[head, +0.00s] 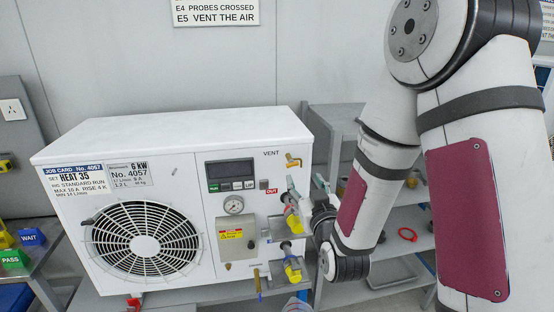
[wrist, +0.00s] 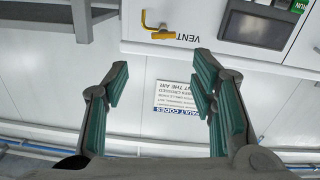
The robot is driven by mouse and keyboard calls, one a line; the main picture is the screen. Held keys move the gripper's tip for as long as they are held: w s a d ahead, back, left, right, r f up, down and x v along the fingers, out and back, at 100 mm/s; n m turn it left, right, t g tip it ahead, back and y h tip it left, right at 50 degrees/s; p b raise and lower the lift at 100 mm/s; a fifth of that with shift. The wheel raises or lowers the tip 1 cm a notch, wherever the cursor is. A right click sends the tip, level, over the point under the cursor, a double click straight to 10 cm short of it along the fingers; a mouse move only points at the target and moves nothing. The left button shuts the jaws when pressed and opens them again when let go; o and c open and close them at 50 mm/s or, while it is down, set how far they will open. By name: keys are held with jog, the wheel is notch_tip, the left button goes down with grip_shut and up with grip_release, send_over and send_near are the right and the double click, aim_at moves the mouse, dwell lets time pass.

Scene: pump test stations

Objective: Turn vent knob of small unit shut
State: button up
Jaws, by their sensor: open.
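The small unit (head: 180,120) is a white box with a fan grille. Its vent knob (head: 293,160) is a yellow-orange handle at the upper right of the front, beside the word VENT. In the wrist view the picture is upside down, and the vent knob (wrist: 163,35) shows at the top with a bent yellow pipe. My gripper (wrist: 160,65) is open and empty, its green-padded fingers spread, with the knob ahead of the gap and apart from both fingers.
A dark display (head: 230,169) and a pressure gauge (head: 233,206) sit left of the knob. A grey shelf (head: 400,240) stands to the right. A job card (head: 72,185) is on the unit's upper left.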

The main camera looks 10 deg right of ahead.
aim_at(293, 165)
jog(key=shift+n, duration=0.4)
jog(key=w, duration=0.4)
jog(key=w+b, duration=0.1)
jog(key=w, duration=0.3)
jog(key=w+b, duration=0.1)
jog(key=w, duration=0.3)
jog(key=shift+w+a+f, duration=0.15)
jog(key=shift+w+f, duration=0.2)
jog(key=shift+f, duration=0.05)
jog(key=c, duration=1.2)
